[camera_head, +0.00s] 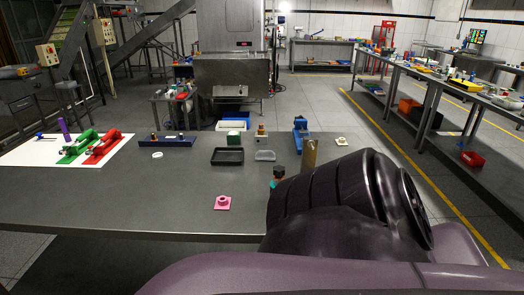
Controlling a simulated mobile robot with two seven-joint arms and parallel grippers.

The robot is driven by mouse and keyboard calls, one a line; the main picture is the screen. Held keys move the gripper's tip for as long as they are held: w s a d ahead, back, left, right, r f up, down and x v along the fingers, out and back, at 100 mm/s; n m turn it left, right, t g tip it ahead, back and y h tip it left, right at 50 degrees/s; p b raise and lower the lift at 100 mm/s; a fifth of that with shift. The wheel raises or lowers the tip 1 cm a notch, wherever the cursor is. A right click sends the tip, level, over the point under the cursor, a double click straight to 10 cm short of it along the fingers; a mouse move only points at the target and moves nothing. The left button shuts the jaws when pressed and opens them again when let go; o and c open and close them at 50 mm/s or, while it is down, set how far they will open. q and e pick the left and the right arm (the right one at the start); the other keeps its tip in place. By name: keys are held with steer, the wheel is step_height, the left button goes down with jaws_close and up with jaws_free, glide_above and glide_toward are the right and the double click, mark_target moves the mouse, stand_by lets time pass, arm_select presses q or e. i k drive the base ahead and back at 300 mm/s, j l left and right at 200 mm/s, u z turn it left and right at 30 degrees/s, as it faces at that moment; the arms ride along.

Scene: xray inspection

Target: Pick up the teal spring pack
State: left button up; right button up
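A small item with a dark top and a teal lower part (275,184) stands on the grey table just left of my dark arm. It may be the teal spring pack, but my arm hides much of it and I cannot tell for sure. My arm, large and close, covers the right front of the table. It seems to be my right arm. Its gripper and fingers do not show. My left gripper is not in view either.
The table (110,192) holds a pink flanged piece (223,203), a black tray (228,156), a brass cylinder (309,153), a blue fixture (300,130) and a white board (35,153) with green and red clamps. The left front is clear.

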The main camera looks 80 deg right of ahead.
mark_target(275, 181)
steer(key=z, duration=2.55)
